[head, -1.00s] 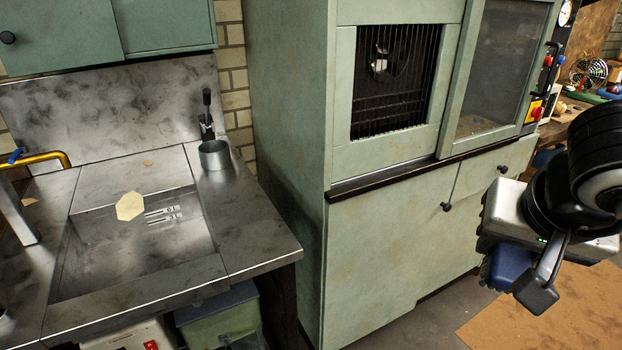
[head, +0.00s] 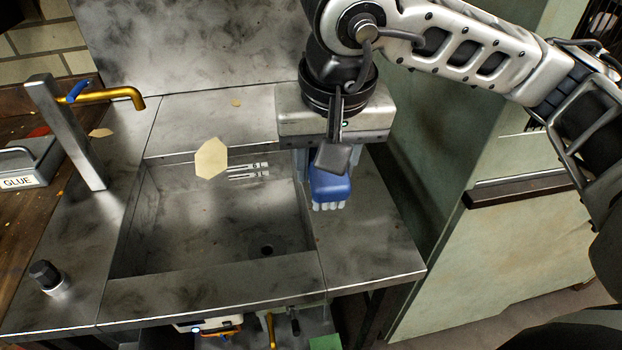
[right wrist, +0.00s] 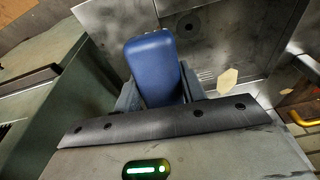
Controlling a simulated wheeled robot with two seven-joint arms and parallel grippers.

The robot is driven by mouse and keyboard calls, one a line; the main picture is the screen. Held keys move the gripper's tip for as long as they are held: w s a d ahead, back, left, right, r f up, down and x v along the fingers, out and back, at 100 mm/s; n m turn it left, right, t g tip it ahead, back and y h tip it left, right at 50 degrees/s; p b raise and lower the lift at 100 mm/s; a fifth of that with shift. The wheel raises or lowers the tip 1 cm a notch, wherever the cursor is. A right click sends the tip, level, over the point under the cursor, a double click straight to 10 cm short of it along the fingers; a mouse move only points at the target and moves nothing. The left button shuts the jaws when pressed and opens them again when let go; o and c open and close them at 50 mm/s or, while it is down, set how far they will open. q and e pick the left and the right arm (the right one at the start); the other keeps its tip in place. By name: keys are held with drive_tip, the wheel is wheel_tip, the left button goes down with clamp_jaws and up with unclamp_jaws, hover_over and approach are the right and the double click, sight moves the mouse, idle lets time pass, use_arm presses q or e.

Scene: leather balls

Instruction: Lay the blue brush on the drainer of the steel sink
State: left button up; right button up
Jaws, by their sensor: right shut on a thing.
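The blue brush (head: 331,188) has a blue body with pale bristles at its lower end. It also fills the middle of the right wrist view (right wrist: 154,68). My right gripper (head: 326,172) is shut on it, above the right-hand side of the steel sink (head: 370,240), over the flat drainer strip beside the basin. Whether the bristles touch the steel cannot be told. The gripper and wrist hide the back right part of the sink top. My left gripper is not in view.
The basin (head: 200,235) lies left of the brush. A brass tap (head: 115,94) and steel post (head: 65,130) stand at the left. A black-topped knob (head: 45,275) is at the front left. The green cabinet (head: 450,190) rises close on the right. The drainer's front part is clear.

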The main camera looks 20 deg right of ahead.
drive_tip(key=s+f+g, duration=0.1)
drive_tip(key=s+f+g+b, duration=0.1)
drive_tip(key=shift+s+a+f, duration=0.15)
drive_tip(key=shift+s+a, duration=0.25)
drive_tip(key=w+d+f, duration=0.4)
drive_tip(key=w+d, duration=0.2)
drive_tip(key=d, duration=0.1)
drive_tip(key=p, duration=0.1)
hover_over(352, 205)
drive_tip(key=f, duration=0.4)
drive_tip(key=shift+s+a+f, duration=0.1)
drive_tip(key=shift+a+f, duration=0.1)
drive_tip(key=shift+f, duration=0.2)
drive_tip(key=f+p, duration=0.1)
drive_tip(key=f, duration=0.2)
drive_tip(key=shift+d+f, duration=0.1)
drive_tip(key=shift+d, duration=0.1)
drive_tip(key=shift+w+f, duration=0.2)
drive_tip(key=shift+f, duration=0.05)
drive_tip(key=shift+f+b, duration=0.2)
drive_tip(key=shift+b, duration=0.1)
drive_tip(key=o, duration=1)
